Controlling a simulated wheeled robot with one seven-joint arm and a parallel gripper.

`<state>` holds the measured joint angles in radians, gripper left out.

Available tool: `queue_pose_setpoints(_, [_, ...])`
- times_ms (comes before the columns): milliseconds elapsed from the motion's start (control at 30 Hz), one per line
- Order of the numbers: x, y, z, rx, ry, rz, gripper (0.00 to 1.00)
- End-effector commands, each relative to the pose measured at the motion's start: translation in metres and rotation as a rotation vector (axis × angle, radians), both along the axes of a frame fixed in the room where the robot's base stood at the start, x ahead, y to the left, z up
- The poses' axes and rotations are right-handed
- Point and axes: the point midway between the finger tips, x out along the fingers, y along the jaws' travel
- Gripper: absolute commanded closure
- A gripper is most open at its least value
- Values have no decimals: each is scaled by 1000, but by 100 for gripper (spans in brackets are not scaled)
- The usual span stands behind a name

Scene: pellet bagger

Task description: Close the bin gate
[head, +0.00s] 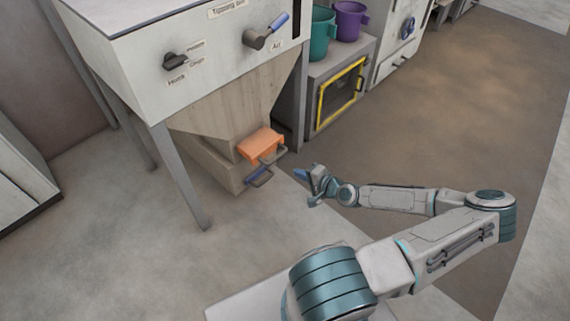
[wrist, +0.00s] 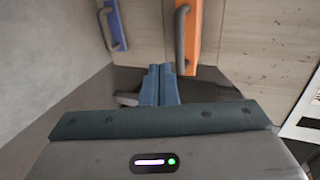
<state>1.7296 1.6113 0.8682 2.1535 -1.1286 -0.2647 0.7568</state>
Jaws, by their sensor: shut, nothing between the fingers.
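At the foot of the beige hopper (head: 235,115) are two handled pieces. An orange one (head: 262,143) sticks out on top, with a grey bar handle (head: 270,157). A blue one (head: 260,178) sits lower, at the outlet's front, also with a grey handle. Neither is labelled, so I cannot tell for sure which is the bin gate. My gripper (head: 302,174) is right of both, apart from them and empty. In the wrist view its blue fingers (wrist: 159,85) are together, just left of the orange piece (wrist: 193,35); the blue piece (wrist: 113,25) is further left.
The hopper's cabinet above carries a black knob (head: 176,61) and a blue-gripped lever (head: 268,35). A grey leg (head: 180,175) stands left of the outlet. A yellow-framed door (head: 341,94) with teal and purple buckets above stands behind. The floor right of the outlet is clear.

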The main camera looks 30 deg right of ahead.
Motion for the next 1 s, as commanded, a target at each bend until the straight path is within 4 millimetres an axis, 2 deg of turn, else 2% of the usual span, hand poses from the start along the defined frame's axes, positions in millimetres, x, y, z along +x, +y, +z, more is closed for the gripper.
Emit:
queue_pose_setpoints(267, [35, 14, -17, -2, 1, 4, 100])
queue_pose_setpoints(500, [60, 22, -9, -3, 0, 2, 100])
queue_pose_setpoints(700, [69, 25, -6, -1, 1, 1, 100])
queue_pose_setpoints(1000, [69, 25, -6, 0, 1, 0, 100])
